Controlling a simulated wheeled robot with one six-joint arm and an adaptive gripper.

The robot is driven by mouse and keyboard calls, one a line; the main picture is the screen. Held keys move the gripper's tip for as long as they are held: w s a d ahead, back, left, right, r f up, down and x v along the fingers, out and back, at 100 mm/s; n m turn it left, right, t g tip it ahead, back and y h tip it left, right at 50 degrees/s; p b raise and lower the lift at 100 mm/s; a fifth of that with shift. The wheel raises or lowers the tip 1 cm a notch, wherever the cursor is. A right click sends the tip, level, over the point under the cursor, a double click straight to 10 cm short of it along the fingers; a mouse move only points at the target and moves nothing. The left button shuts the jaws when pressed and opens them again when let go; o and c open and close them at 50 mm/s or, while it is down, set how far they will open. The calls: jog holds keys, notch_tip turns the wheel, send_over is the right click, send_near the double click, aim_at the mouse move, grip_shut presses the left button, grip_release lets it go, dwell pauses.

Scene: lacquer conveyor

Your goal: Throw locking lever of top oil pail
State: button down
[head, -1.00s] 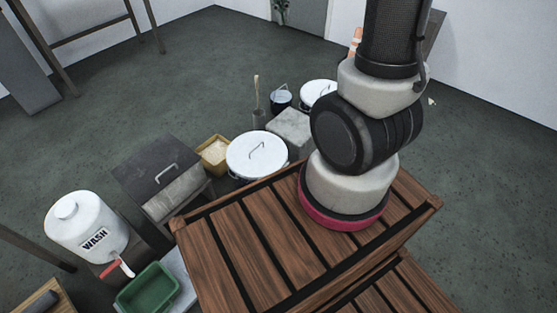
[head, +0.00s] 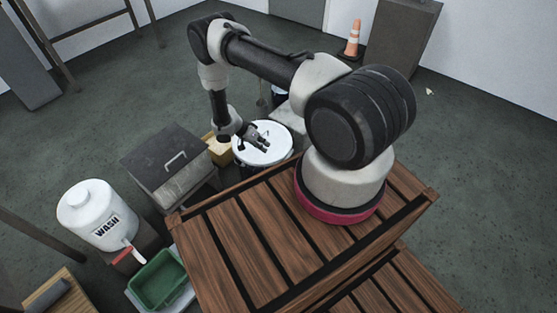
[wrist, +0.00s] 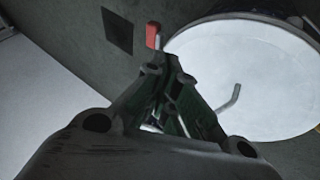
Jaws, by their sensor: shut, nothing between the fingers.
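A round white-lidded pail (head: 279,158) stands on the floor beyond the wooden deck. Its lid (wrist: 270,75) fills the right of the wrist view, with a bent grey handle (wrist: 230,98). A red-tipped lever (wrist: 153,36) shows at the lid's left edge, just past my fingertips. My gripper (head: 264,146) hangs over the lid in the head view and hides part of it. In the wrist view my gripper (wrist: 166,75) is shut and empty, its tips close to the lever. I cannot tell whether they touch it.
My arm stands on a slatted wooden deck (head: 232,232). A dark lidded box (head: 165,155) and a yellow container (head: 220,152) stand left of the pail. A white WASH jug (head: 90,208) and a green tray (head: 158,280) are at lower left. An orange cone (head: 352,38) stands far back.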

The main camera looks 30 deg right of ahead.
jog(key=a+x, duration=0.1)
jog(key=x, duration=1)
jog(key=shift+s+d+f, duration=0.25)
jog(key=shift+s+f, duration=0.25)
jog(key=shift+f, duration=0.05)
